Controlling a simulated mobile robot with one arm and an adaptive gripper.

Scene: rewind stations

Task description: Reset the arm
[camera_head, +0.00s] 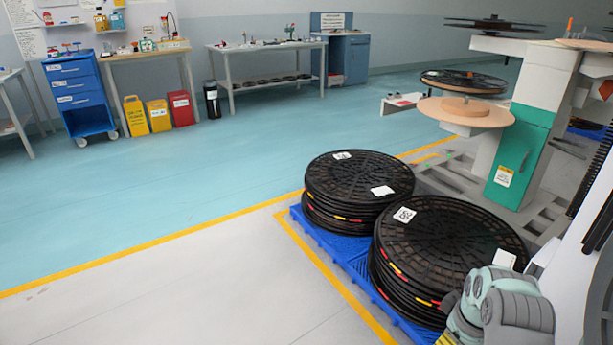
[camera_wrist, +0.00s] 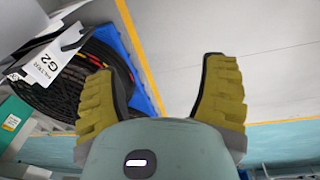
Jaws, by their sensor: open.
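My gripper (camera_wrist: 158,95) is open in the wrist view, its two yellow ribbed fingers wide apart with nothing between them. Pale floor shows behind the gap. In the head view my arm's grey-green joint shows at the lower right, over the near side of the front reel stack (camera_head: 445,245). A yellow part of my arm shows below that joint, cut off by the frame's bottom edge. The front stack is made of black reels with white labels on top. In the wrist view a black reel stack (camera_wrist: 85,75) lies to the left, partly behind the left finger.
A second reel stack (camera_head: 358,178) stands behind the front one on a blue pallet (camera_head: 325,243). A rewind station with a green panel (camera_head: 520,153) stands at the right. Workbenches and a blue drawer cart (camera_head: 75,90) line the back. The floor at left is clear.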

